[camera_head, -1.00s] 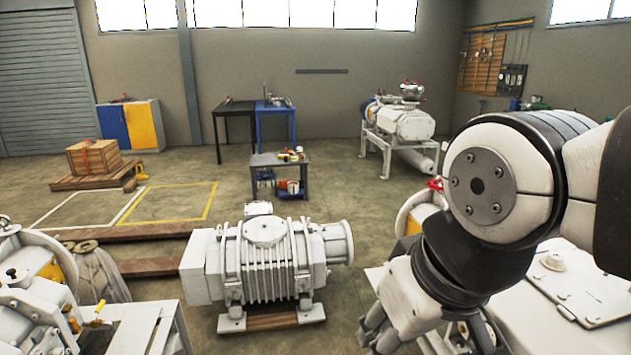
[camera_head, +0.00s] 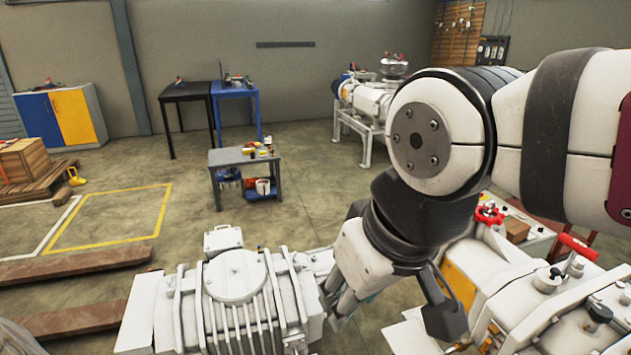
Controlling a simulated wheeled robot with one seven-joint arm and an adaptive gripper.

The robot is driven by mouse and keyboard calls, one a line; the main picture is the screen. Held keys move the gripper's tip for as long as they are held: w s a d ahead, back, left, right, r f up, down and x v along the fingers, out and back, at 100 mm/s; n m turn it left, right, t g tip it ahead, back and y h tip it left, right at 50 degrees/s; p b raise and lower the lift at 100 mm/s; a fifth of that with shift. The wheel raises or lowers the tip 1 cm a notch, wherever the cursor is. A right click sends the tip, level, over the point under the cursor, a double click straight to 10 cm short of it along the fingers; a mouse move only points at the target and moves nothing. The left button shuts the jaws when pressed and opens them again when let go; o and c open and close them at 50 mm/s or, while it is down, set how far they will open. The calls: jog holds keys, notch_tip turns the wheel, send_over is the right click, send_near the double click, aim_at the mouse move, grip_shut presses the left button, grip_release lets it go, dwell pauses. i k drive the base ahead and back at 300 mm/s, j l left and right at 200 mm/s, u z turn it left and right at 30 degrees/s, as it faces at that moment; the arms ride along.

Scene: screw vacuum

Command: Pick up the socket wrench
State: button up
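I cannot make out a socket wrench for certain in this view. Small tools and parts (camera_head: 258,147) lie on top of a grey work cart (camera_head: 228,158) in the middle distance, too small to tell apart. My gripper (camera_head: 338,312) hangs low in front of me, pointing down beside the white ribbed pump. Its fingers are partly hidden by the arm, so its opening is unclear. I see nothing held in it.
The white ribbed pump (camera_head: 235,275) stands close in front. White machinery with a red valve wheel (camera_head: 488,214) is at right. Black (camera_head: 185,90) and blue (camera_head: 235,88) tables stand at the back wall. Open floor lies around the cart; beams (camera_head: 75,265) lie at left.

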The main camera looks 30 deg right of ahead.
aim_at(578, 247)
jog(key=i+j+z, duration=0.1)
jog(key=i+z, duration=0.25)
jog(key=i, duration=0.15)
jog(key=i+j+z, duration=0.2)
jog(key=i+z, duration=0.2)
jog(key=z, duration=1.45)
jog(key=i+j, duration=0.05)
